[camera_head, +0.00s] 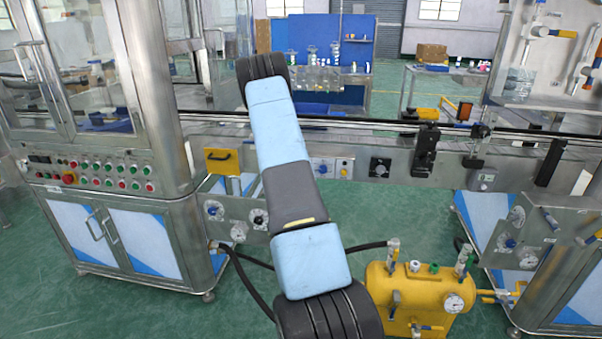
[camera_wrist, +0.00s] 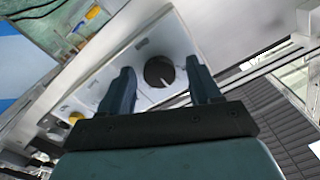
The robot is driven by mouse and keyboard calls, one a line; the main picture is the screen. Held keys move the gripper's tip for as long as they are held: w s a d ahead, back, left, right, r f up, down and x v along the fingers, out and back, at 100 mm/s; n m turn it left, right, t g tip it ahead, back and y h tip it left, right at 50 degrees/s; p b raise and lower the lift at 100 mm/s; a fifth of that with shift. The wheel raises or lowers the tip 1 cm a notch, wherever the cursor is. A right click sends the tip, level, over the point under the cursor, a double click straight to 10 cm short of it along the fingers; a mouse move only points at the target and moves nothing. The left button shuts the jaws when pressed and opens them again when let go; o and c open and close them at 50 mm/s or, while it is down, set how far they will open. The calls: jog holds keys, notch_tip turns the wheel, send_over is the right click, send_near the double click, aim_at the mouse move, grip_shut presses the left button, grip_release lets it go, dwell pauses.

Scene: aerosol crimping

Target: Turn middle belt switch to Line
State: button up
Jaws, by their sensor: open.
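In the wrist view a round black switch knob (camera_wrist: 154,67) with a short white pointer mark sits on a pale grey panel (camera_wrist: 112,72). The mark points toward the lower right of the picture. No lettering around it is readable. My gripper (camera_wrist: 159,70) is open, its two dark fingers apart on either side of the knob in the picture. Nothing is between the fingers but the view of the knob; I cannot tell contact or depth. In the head view my arm hides the gripper and this knob.
In the head view a conveyor (camera_head: 400,133) runs across, with a black-knob box (camera_head: 380,167) and a panel with blue and yellow controls (camera_head: 332,168) on its front. A yellow tank (camera_head: 416,297) stands in front. A steel control cabinet (camera_head: 105,165) is at left.

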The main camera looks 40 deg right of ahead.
jog(key=shift+s+a, duration=0.1)
jog(key=v, duration=1.3)
jog(key=shift+a, duration=0.3)
jog(key=shift+s, duration=0.1)
